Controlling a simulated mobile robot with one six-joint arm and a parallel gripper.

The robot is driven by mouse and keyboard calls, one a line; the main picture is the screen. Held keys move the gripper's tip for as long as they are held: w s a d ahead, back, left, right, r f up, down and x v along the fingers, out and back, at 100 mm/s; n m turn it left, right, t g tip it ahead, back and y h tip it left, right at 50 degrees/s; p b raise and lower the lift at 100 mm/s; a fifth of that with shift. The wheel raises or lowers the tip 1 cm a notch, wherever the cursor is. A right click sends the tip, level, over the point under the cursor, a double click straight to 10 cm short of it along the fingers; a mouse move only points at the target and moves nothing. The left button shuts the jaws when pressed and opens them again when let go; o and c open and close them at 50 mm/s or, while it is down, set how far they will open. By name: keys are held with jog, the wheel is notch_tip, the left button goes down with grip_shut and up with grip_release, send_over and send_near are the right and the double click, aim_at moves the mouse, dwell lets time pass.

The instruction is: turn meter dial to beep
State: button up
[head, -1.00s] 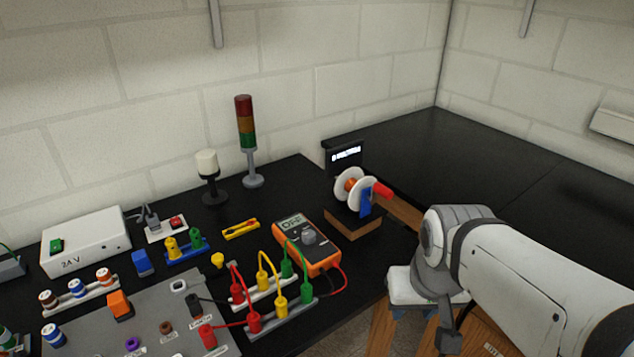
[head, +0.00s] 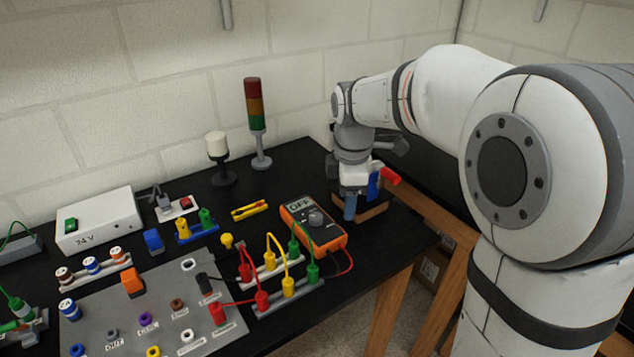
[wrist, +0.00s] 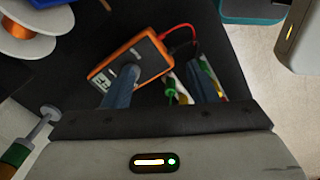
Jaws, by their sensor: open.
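The orange meter (head: 328,235) lies face up near the table's right edge, with a grey dial (head: 316,218) and a display (head: 299,204) that reads OFF. My gripper (head: 350,208) is above the table, just right of and behind the meter, apart from it. In the wrist view the meter (wrist: 150,52) lies beyond my open gripper (wrist: 163,90), whose two blue fingers are spread with nothing between them. The left finger overlaps the meter's face there and hides part of it.
Red, yellow and green plug leads (head: 279,260) stand left of the meter, and a red lead runs to it. A signal tower (head: 256,125) stands at the back. A yellow tool (head: 251,211) lies left of the meter.

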aim_at(316, 216)
jog(key=w+a+n, duration=0.2)
jog(key=w+a+f+n, duration=0.1)
jog(key=w+a+n, duration=0.1)
jog(key=w+a+f+n, duration=0.1)
jog(key=w+a+n, duration=0.1)
jog(key=n, duration=0.1)
jog(key=shift+w+f+g, duration=0.1)
jog(key=shift+f+g, duration=0.1)
jog(key=shift+g, duration=0.2)
jog(key=shift+w+a+f+n, duration=0.2)
jog(key=shift+a+n, duration=0.05)
jog(key=shift+n, duration=0.05)
notch_tip(316, 216, down, 8)
jog(key=shift+r+p, duration=0.2)
jog(key=shift+p, duration=0.2)
jog(key=shift+c, duration=0.2)
jog(key=c, duration=0.9)
jog(key=shift+a, duration=0.15)
jog(key=shift+c, duration=0.2)
